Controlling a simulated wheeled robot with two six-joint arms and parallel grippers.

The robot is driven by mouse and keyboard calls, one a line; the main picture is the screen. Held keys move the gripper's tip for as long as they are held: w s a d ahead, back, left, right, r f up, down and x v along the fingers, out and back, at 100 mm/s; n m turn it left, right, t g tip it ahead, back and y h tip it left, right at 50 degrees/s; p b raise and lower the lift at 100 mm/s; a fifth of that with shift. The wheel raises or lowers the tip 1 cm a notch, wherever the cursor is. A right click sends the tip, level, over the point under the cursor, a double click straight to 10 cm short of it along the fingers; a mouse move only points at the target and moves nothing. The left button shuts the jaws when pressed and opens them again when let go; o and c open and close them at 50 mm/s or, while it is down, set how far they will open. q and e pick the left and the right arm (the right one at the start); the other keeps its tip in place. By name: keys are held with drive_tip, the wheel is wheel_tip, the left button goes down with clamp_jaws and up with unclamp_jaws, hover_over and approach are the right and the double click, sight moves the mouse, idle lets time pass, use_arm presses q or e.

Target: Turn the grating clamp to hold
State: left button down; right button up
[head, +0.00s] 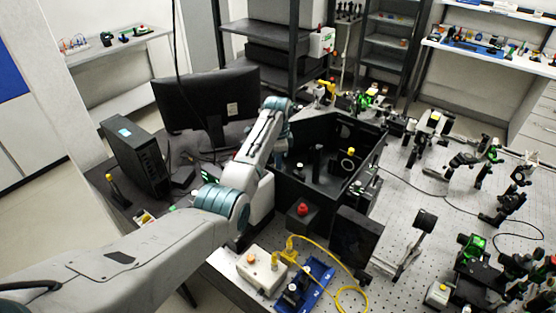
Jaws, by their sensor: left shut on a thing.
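The spectrometer is an open black box (357,183) at the middle of the bench, with its inside showing. My left arm reaches in from the lower left, over the box's left wall. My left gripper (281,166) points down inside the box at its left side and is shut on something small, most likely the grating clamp. The wrist and fingers hide the clamp, so I cannot tell which way it is turned. Beside the gripper stand small dark posts (318,160) and a ring mount (346,164) with a yellow top. My right gripper is not in view.
A dark flat panel (354,238) and a block with a red knob (302,209) stand in front of the box. A cream box (262,270) with yellow cable is nearer. A monitor (207,107) stands behind my arm. Optics crowd the right of the perforated bench.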

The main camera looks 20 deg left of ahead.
use_arm(q)
drive_tip(key=shift+r, duration=0.15)
drive_tip(key=c, duration=1.3)
unclamp_jaws()
drive_tip(key=shift+r+b, duration=0.3)
wheel_tip(320, 180, up, 10)
drive_tip(key=b, duration=0.4)
